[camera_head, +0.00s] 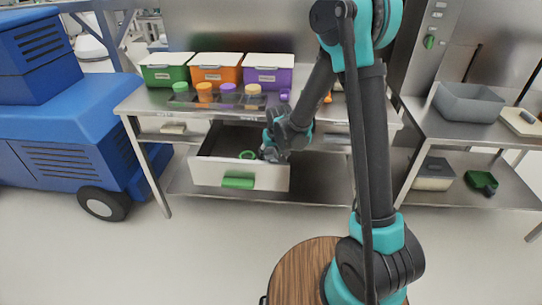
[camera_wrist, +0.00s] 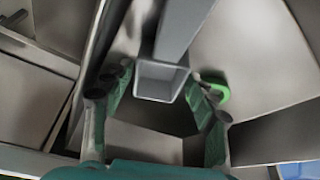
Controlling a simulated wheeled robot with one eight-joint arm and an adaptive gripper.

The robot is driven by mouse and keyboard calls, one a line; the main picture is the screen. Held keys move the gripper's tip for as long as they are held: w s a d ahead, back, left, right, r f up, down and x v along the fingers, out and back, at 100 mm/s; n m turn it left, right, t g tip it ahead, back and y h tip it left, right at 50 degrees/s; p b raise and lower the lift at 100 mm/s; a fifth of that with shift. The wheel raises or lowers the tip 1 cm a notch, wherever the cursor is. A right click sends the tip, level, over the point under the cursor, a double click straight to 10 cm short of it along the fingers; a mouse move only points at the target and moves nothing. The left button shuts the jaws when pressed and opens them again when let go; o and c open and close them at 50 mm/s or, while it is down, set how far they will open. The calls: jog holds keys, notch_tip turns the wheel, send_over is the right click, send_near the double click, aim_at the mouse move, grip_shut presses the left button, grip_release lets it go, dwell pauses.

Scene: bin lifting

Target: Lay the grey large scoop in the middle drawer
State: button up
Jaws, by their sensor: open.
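A drawer (camera_head: 275,178) with a white front and a green handle stands open under the table. My gripper (camera_head: 268,152) is low at the drawer's right side in the head view. In the wrist view, my gripper (camera_wrist: 160,92) is open, with its green fingers spread on either side of the grey scoop (camera_wrist: 163,80). The scoop shows a square hollow end and a long grey part running up the picture. I cannot tell whether the fingers touch it. In the head view the scoop is not clear, as my gripper covers that spot.
A green ring-like item (camera_head: 247,155) is in the drawer and shows beside the right finger (camera_wrist: 216,90). Green (camera_head: 166,70), orange (camera_head: 221,70) and purple (camera_head: 268,75) bins stand on the table above. A grey tub (camera_head: 468,102) is on the right bench.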

jog(key=v, duration=1.1)
jog(key=s+d+f+m, duration=0.1)
jog(key=s+d+m, duration=0.1)
jog(key=s+d, duration=0.9)
jog(key=s+d+f+m+h, duration=0.1)
jog(key=s+d+f+m, duration=0.1)
jog(key=s+d, duration=0.9)
jog(key=shift+d+h, duration=0.3)
jog(key=shift+d, duration=0.3)
